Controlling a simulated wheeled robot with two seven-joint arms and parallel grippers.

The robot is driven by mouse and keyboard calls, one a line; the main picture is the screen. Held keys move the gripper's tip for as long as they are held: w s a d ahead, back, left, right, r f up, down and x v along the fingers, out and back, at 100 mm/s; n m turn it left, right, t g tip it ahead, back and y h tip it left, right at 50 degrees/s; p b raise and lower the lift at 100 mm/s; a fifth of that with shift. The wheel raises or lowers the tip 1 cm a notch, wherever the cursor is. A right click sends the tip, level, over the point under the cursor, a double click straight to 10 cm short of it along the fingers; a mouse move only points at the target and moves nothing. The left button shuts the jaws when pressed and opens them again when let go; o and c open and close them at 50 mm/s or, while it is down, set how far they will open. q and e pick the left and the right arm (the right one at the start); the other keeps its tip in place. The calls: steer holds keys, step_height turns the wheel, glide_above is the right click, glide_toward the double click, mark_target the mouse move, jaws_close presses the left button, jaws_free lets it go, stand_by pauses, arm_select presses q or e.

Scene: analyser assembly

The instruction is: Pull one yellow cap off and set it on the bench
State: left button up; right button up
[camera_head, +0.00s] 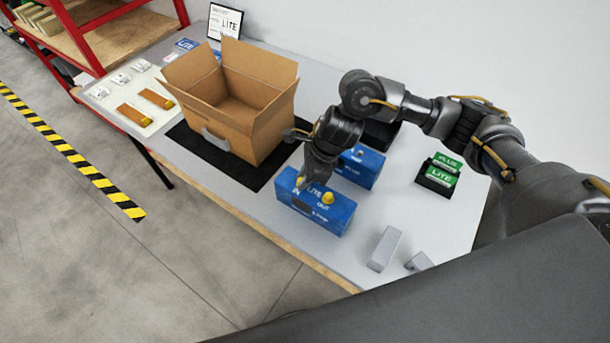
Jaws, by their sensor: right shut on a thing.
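A blue analyser box (333,214) stands near the front edge of the bench (403,217). One yellow cap (328,198) sits on its top towards the right. Another yellow cap (299,182) shows at the fingertips of my right gripper (304,184), at the left part of the same box. My right gripper points down there and is shut on that cap. I cannot tell whether this cap is still seated on the box or just clear of it. My left gripper is not in view.
An open cardboard box (246,136) stands on a black mat (193,148) to the left. A second blue box (363,167) is behind the gripper. Green boxes (441,172) and grey blocks (384,249) are to the right. Bare bench lies between them.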

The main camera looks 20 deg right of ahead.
steer(key=shift+r, duration=0.55)
jaws_close()
steer(key=shift+r+p, duration=2.15)
steer(key=shift+r, duration=1.2)
steer(key=s+d+r+n+g+b, duration=0.3)
steer(key=d+n+b, duration=0.3)
steer(key=d+n, duration=0.3)
steer(key=shift+d+r+n+g+h, duration=0.15)
steer(key=shift+r+n+g+h, duration=0.2)
steer(key=shift+n, duration=0.45)
